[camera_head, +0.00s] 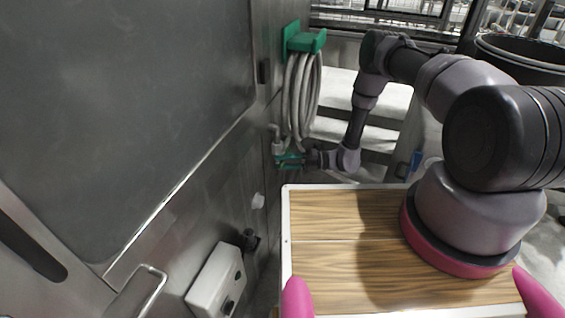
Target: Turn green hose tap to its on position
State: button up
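The green hose tap (285,158) is small in the view, on the metal wall just below the coiled grey hose. A short pipe stub shows above it at the wall. My gripper (299,160) is at the tap, at the end of my arm, which reaches in from the right. Its dark fingers are next to the green part and overlap it in the view. I cannot tell whether they touch or grip it, nor which way the tap's handle is set.
The grey hose (304,95) hangs in loops from a green holder (303,40) above the tap. The steel washer wall (110,110) fills the left side. A white control box (217,281) and a metal handle (140,291) stick out lower down. A dark round bin (530,55) stands at upper right.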

grip_shut()
dwell(1.2)
